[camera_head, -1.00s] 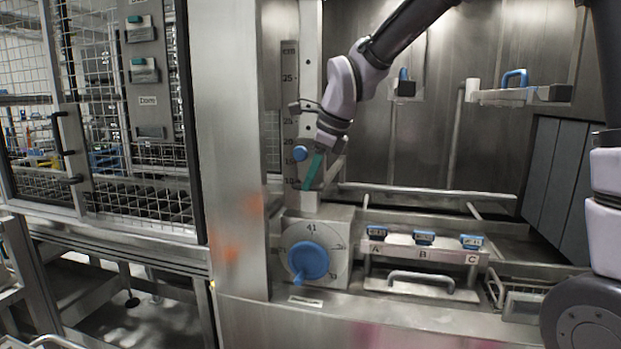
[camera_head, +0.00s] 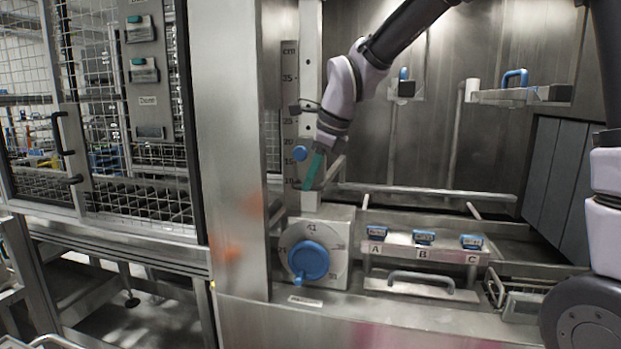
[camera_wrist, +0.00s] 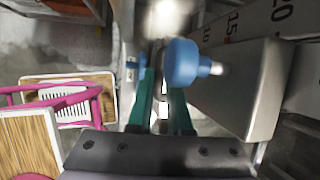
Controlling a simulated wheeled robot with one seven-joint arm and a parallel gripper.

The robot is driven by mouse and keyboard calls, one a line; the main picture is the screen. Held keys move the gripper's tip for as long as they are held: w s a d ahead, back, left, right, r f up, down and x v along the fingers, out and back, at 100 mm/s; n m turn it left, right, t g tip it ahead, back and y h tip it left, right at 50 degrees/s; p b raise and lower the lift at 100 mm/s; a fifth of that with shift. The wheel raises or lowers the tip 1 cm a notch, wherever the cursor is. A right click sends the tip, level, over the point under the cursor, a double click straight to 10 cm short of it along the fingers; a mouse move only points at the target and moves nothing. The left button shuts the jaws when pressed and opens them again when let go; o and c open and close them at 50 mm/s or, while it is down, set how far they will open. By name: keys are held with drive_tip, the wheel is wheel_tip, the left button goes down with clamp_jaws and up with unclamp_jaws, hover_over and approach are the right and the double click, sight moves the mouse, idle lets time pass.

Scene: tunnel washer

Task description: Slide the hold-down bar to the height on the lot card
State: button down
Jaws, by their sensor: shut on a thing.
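The hold-down bar's carriage appears as a grey metal block (camera_wrist: 250,88) with a blue knob (camera_wrist: 185,64) in the wrist view. The blue knob also shows in the head view (camera_head: 300,153), near the 15 mark of the upright cm scale (camera_head: 290,95). My gripper (camera_head: 310,180), with teal fingers, is just right of and below this knob. In the wrist view my gripper (camera_wrist: 163,105) is shut around a narrow metal part beside the knob, seemingly of the hold-down bar. The fingers hide most of the held part. No lot card is readable.
Below the scale is a dial (camera_head: 335,243) with a big blue knob (camera_head: 309,260). To its right, a ledge (camera_head: 398,240) carries blue-topped pieces over labels A, B and C. A steel post (camera_head: 232,130) and mesh door (camera_head: 120,120) stand left. A bracket (camera_head: 490,97) hangs right.

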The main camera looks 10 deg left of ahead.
drive_tip(key=shift+f, duration=2.75)
drive_tip(key=c, duration=0.8)
unclamp_jaws()
drive_tip(key=shift+f, duration=0.1)
drive_tip(key=shift+c, duration=0.2)
drive_tip(key=v, duration=1.1)
drive_tip(key=shift+w, duration=0.1)
